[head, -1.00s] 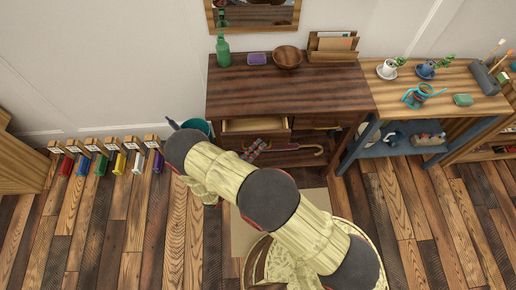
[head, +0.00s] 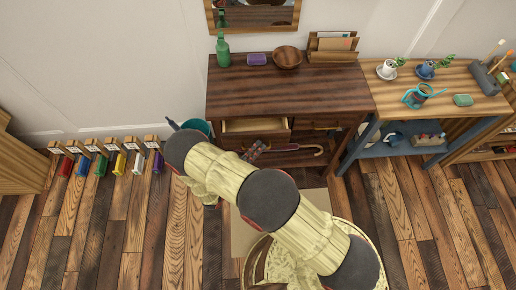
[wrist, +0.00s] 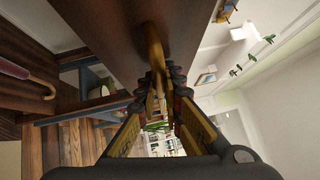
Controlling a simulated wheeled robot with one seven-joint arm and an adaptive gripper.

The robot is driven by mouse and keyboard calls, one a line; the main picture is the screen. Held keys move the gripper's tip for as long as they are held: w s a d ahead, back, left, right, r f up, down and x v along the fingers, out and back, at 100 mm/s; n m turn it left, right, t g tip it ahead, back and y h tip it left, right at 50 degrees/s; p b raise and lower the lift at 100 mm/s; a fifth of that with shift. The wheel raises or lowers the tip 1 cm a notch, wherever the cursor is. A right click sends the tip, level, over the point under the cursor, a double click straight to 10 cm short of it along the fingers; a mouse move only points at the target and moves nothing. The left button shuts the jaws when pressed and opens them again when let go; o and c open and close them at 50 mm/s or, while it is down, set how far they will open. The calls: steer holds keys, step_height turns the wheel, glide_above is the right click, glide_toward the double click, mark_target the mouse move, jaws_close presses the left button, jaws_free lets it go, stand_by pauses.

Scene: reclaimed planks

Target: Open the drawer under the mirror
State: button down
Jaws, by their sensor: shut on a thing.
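The dark wooden desk (head: 330,75) stands below the mirror (head: 255,14). Its left drawer (head: 255,126) is partly out, and its pale inside shows. My gripper (head: 255,150) is at the front of this drawer, partly hidden behind my arm in the head view. In the wrist view my gripper (wrist: 157,88) is shut on a brass-coloured handle (wrist: 153,45) on the dark drawer front (wrist: 100,30). The right drawer (head: 318,123) is beside it, with its front less visible.
A green bottle (head: 222,48), a purple block (head: 257,59), a wooden bowl (head: 287,57) and a letter holder (head: 333,45) stand on the desk. A teal bucket (head: 197,127) is left of it. An umbrella (head: 300,148) lies on the lower shelf.

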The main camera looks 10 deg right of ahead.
steer(key=shift+f, duration=0.1)
steer(key=s+p, duration=0.1)
steer(key=s, duration=1.2)
steer(key=shift+s+a+p, duration=0.15)
steer(key=shift+a+p, duration=0.1)
steer(key=shift+p, duration=0.05)
steer(key=c, duration=2)
jaws_free()
steer(key=shift+c, duration=0.2)
steer(key=shift+o, duration=0.6)
steer(key=v, duration=1.2)
